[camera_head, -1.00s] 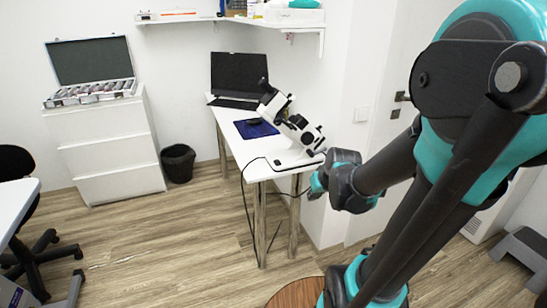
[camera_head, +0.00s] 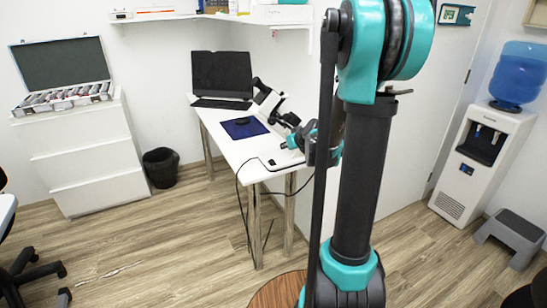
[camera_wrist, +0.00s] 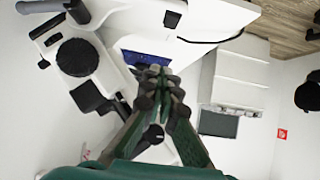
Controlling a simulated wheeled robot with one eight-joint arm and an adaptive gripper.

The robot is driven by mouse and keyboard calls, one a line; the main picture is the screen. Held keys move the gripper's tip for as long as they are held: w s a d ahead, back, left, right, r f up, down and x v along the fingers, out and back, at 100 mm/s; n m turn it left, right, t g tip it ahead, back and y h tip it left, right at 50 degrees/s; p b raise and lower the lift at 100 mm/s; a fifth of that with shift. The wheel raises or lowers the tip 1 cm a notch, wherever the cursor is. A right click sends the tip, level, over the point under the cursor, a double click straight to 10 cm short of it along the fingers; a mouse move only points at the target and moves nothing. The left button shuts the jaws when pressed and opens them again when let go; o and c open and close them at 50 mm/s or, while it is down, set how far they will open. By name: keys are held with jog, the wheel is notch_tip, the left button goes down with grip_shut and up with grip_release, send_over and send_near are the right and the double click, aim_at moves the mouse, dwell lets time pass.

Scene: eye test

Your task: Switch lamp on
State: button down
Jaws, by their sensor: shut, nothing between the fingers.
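I see nothing that I can surely call a lamp. The white and black microscope (camera_head: 268,102) stands on the white desk, partly hidden by my arm. In the wrist view the microscope (camera_wrist: 100,38) fills the left side, with a large black round part and a dark knob (camera_wrist: 153,132). A small dark square (camera_wrist: 172,19) sits on a white surface at the top; I cannot tell if it is a switch. My gripper (camera_wrist: 160,72) is shut and empty, its fingers in front of the microscope. In the head view it is close beside the microscope; contact cannot be told.
The desk (camera_head: 222,137) carries a laptop (camera_head: 222,77) and a blue mat (camera_head: 244,128). A black cable hangs at its front. A white drawer unit (camera_head: 85,155), bin (camera_head: 161,167), water dispenser (camera_head: 484,150) and step stool (camera_head: 512,232) stand around.

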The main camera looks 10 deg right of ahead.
send_over(275, 162)
jog(key=f, duration=0.5)
jog(key=shift+s+d+f, duration=0.15)
jog(key=shift+s+f, duration=0.15)
jog(key=shift+s, duration=0.05)
jog(key=f, duration=0.3)
jog(key=shift+w, duration=0.4)
jog(key=shift+w+f, duration=0.1)
jog(key=shift+f, duration=0.55)
jog(key=shift+a, duration=0.2)
jog(key=shift+w+f+g, duration=0.15)
jog(key=shift+f+g, duration=0.05)
jog(key=shift+g, duration=0.1)
jog(key=shift+w+a, duration=0.1)
jog(key=shift+w, duration=0.05)
jog(key=shift+w+a+r, duration=0.15)
jog(key=shift+w+a, duration=0.05)
jog(key=shift+w, duration=0.4)
